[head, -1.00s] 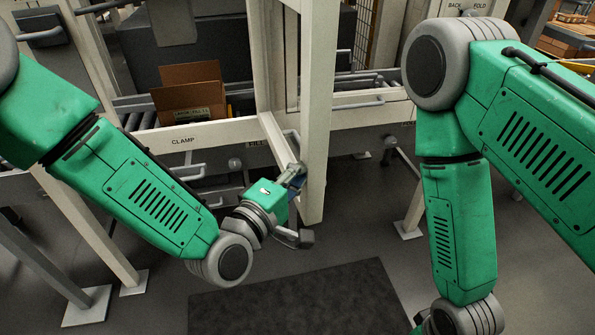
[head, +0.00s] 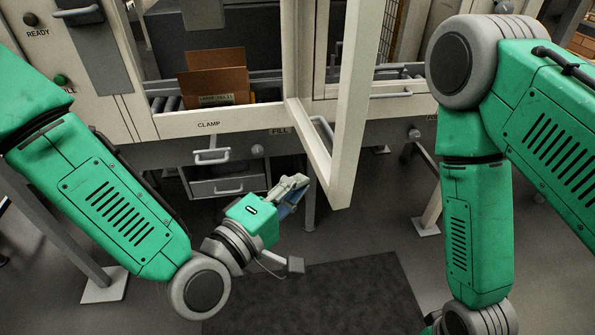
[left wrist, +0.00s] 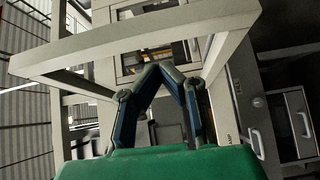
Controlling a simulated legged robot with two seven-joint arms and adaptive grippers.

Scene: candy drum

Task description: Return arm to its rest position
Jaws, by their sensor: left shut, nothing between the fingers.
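My left arm comes in from the left in the head view. Its gripper (head: 290,190) is in front of the machine, below the panel marked FILL and left of the open door's lower corner. It is shut and empty. In the left wrist view the two dark blue fingers (left wrist: 158,72) meet at their tips with nothing between them, and the pale door frame shows beyond them. My right arm hangs down at the right of the head view. Its gripper is outside the picture.
The open pale door (head: 349,120) juts out close to my left gripper. An open cardboard box (head: 216,84) sits on the rollers behind the panel marked CLAMP. A drawer (head: 228,187) is under the panel. A dark mat (head: 325,295) lies on clear floor.

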